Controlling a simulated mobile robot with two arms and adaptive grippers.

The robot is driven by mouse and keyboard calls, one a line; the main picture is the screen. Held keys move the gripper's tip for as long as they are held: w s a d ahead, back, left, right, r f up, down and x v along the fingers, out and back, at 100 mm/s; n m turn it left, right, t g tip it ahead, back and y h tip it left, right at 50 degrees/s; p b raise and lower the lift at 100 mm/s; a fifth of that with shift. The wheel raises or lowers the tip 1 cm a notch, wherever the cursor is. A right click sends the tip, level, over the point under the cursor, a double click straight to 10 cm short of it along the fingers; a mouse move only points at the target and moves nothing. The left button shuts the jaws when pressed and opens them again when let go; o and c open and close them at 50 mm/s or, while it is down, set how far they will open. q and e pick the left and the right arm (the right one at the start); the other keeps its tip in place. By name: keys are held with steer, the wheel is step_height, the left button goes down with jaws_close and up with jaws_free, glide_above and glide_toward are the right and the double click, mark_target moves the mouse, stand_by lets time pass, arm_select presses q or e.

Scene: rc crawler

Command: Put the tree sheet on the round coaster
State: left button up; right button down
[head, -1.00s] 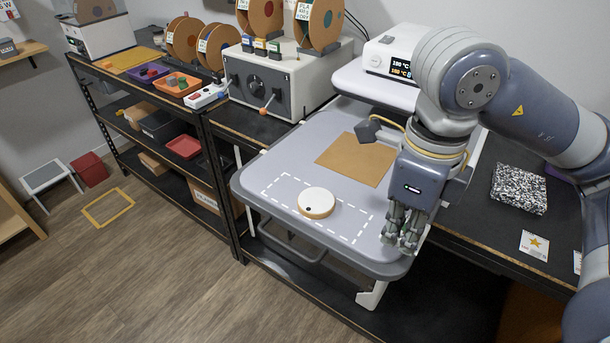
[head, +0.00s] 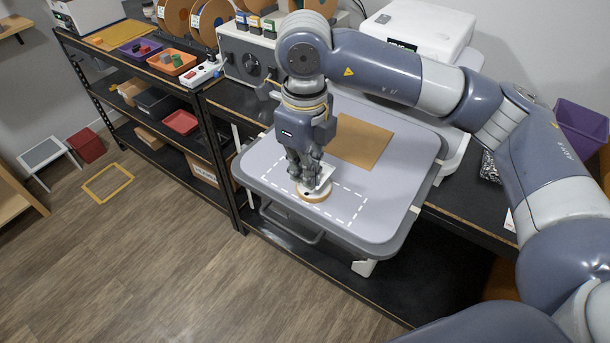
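The round coaster (head: 313,197), pale with a tan rim, lies on the grey tray table inside the dashed white outline. My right gripper (head: 311,181) points down over the coaster and hides much of it. A small white sheet (head: 326,175), taken as the tree sheet, shows tilted at the fingers, which appear shut on it. Its print cannot be made out. I cannot tell whether the sheet touches the coaster. My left gripper is not in view.
A brown square mat (head: 362,143) lies behind the gripper on the grey tray table (head: 380,210). A white machine (head: 425,35) stands behind it. A shelf with an orange tray (head: 171,62) and a purple tray (head: 139,48) is at left.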

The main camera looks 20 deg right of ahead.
steer(key=shift+f+p, duration=0.3)
steer(key=shift+f, duration=0.1)
step_height(320, 180, down, 2)
steer(key=shift+f+p, duration=0.1)
steer(key=shift+p, duration=0.5)
steer(key=shift+f, duration=0.2)
steer(key=shift+f+b, duration=0.2)
steer(key=shift+b, duration=0.25)
steer(key=c, duration=1.9)
jaws_free()
steer(key=shift+r, duration=0.1)
steer(key=shift+o, duration=0.5)
steer(key=shift+r, duration=0.1)
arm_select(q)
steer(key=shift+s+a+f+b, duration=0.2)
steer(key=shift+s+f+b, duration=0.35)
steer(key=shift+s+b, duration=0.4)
arm_select(e)
step_height(320, 180, up, 12)
